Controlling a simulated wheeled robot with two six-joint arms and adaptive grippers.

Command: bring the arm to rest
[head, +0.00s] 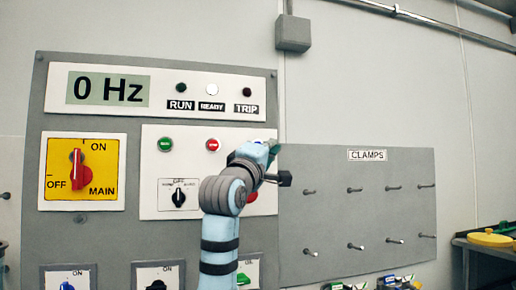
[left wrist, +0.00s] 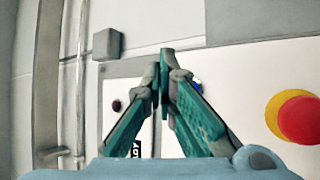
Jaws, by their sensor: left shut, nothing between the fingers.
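My left arm rises in front of the control panel (head: 265,83) in the head view. Its left gripper (head: 273,147) is by the panel's right edge, partly hidden behind my wrist. In the left wrist view the teal fingers of this gripper (left wrist: 163,56) meet at their tips, with nothing between them. A red button on a yellow disc (left wrist: 299,117) lies to the right of the fingers and apart from them. In the head view this red button (head: 252,196) is partly covered by my arm. My right gripper is not in view.
The display (head: 108,88) reads 0 Hz. A yellow main switch (head: 109,165) has its red handle upright. A grey clamp board (head: 330,218) with several pegs is at right. A grey wall box (head: 293,33) sits above. A table with yellow and green items (head: 490,238) stands far right.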

